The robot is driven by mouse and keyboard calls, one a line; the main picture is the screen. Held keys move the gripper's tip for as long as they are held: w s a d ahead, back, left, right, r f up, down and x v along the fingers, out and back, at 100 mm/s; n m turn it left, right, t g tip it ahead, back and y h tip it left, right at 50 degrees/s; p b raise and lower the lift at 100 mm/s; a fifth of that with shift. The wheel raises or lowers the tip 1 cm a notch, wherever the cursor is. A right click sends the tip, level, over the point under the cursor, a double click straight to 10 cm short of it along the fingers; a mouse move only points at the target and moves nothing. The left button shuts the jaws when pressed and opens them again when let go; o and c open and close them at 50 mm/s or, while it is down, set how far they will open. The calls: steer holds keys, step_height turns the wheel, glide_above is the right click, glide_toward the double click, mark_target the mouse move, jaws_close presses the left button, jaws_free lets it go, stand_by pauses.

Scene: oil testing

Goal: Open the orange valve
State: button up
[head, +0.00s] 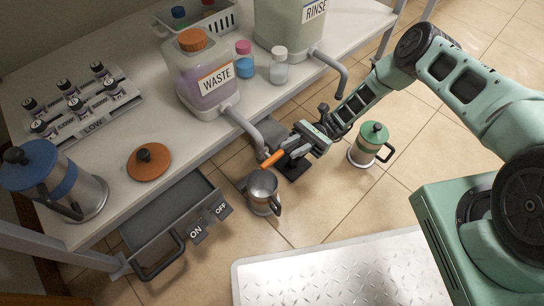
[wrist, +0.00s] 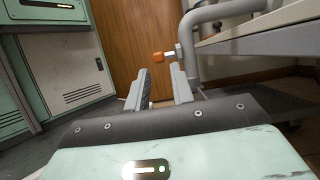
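The orange valve (head: 273,159) is a short orange handle at the lower end of the grey pipe (head: 243,127) from the WASTE container (head: 203,82). In the wrist view the orange valve (wrist: 164,57) shows ahead, beyond the fingertips, beside the grey pipe. My gripper (head: 291,149) is close to the handle's right end. In the wrist view my gripper (wrist: 160,72) is open, with an empty gap between its two fingers. I cannot tell whether a finger touches the handle.
A steel pitcher (head: 262,190) stands below the valve. A green-lidded pot (head: 371,144) stands on the floor to the right. An open grey drawer (head: 160,222) with ON and OFF labels juts out below the bench (head: 120,190). A second pipe (head: 331,66) hangs from the RINSE container.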

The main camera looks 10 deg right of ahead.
mark_target(269, 160)
steer(key=b+x, duration=0.1)
steer(key=x, duration=0.7)
steer(key=shift+a, duration=0.1)
jaws_close()
